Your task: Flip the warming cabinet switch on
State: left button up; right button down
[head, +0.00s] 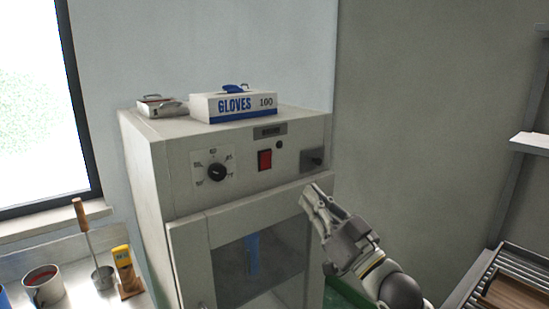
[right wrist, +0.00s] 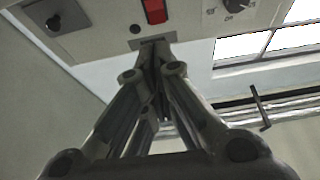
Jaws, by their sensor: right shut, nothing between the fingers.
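The warming cabinet (head: 142,180) is a grey-white box with a glass door at the front. Its red rocker switch (head: 265,160) sits on the upper front panel, right of a black dial (head: 217,172). The switch also shows at the top of the right wrist view (right wrist: 155,11). I cannot tell which way it is set. My right gripper (head: 312,192) is shut and empty, in front of the cabinet, below and right of the switch. It appears apart from the switch. My left gripper is not in view.
A glove box (head: 233,106) and a small metal case (head: 162,107) stand on the cabinet top. A dark square fitting (head: 313,160) is right of the switch. A counter at left holds a mug (head: 43,287) and tools. A rack (head: 510,285) stands at lower right.

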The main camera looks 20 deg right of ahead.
jog(key=p, duration=0.5)
send_near(264, 147)
jog(key=x, duration=0.4)
jog(key=shift+w+r, duration=0.15)
jog(key=shift+r, duration=0.15)
jog(key=shift+w+a+r, duration=0.1)
jog(key=shift+w+a, duration=0.15)
jog(key=shift+w, duration=0.25)
jog(key=shift+w+r+p, duration=0.15)
jog(key=shift+r+p, duration=0.2)
jog(key=shift+p, duration=0.65)
jog(key=shift+f+g, duration=0.1)
jog(key=shift+g, duration=0.2)
jog(key=shift+f, duration=0.1)
